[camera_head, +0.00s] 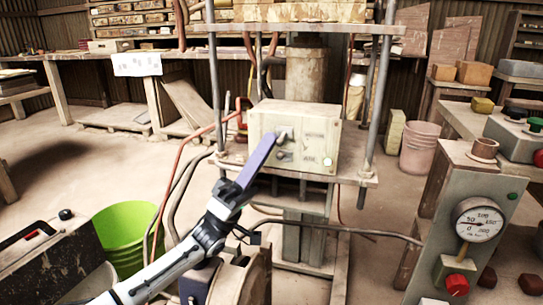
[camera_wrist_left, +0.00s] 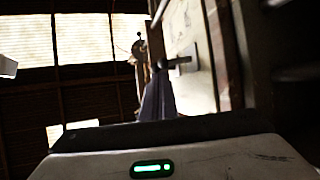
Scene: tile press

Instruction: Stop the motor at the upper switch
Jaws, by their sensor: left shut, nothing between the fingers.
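A pale switch box (camera_head: 318,134) stands on the press frame in the head view, with two dark switches on its front. The upper switch (camera_head: 287,134) sits above the lower switch (camera_head: 284,156). My left gripper (camera_head: 270,142) is shut and empty, its purple fingers reaching up from the lower left with their tips just left of the upper switch. In the left wrist view the shut fingers (camera_wrist_left: 158,82) end close to a dark switch lever (camera_wrist_left: 178,62) on the box face (camera_wrist_left: 190,30). I cannot tell whether they touch. My right gripper is not in view.
A grey control panel with a gauge (camera_head: 479,220) and a red button (camera_head: 457,284) stands at the right. A green bucket (camera_head: 124,238) is at the lower left. Metal posts (camera_head: 379,90) and red and black hoses (camera_head: 180,165) flank the box.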

